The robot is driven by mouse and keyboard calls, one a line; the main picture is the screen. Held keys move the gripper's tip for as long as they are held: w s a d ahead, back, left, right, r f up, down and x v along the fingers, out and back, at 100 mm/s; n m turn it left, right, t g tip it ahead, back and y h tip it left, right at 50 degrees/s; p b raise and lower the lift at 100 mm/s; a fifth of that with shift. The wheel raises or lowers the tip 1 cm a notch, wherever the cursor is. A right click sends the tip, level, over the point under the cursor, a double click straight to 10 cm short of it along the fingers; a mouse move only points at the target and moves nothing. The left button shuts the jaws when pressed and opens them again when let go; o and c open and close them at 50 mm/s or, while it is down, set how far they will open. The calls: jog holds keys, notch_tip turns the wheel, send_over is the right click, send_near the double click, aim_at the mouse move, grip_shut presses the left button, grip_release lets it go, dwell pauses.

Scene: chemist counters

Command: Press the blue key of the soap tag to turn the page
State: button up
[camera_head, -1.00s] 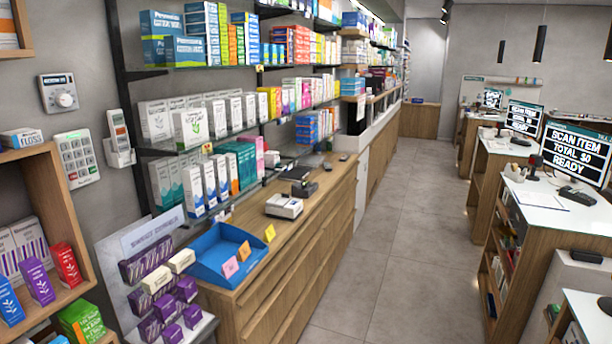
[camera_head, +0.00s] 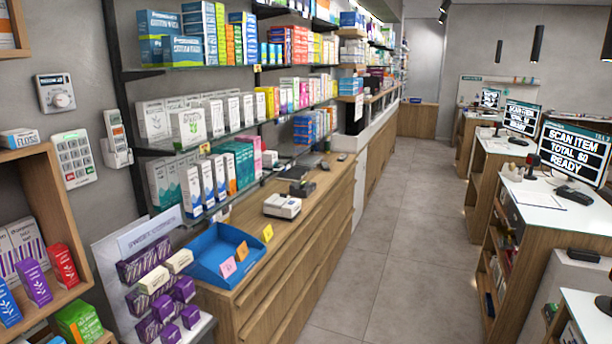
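I cannot make out a soap tag or a blue key at this size. A small display stand (camera_head: 108,262) at the lower left holds purple-striped boxes (camera_head: 146,262) and cream boxes (camera_head: 179,261), perhaps soap. Its header sign has blurred lettering. Small orange-and-white tags, too small to read, sit on the glass shelf edges, one of them (camera_head: 205,148) under the white cartons. My gripper is not in view.
A blue tray (camera_head: 204,268) with sticky notes lies on the long wooden counter (camera_head: 290,248). A white keypad (camera_head: 74,160), a handset (camera_head: 116,138) and a dial unit (camera_head: 56,94) hang on the left wall. The grey aisle floor (camera_head: 385,240) is clear; checkout counters stand right.

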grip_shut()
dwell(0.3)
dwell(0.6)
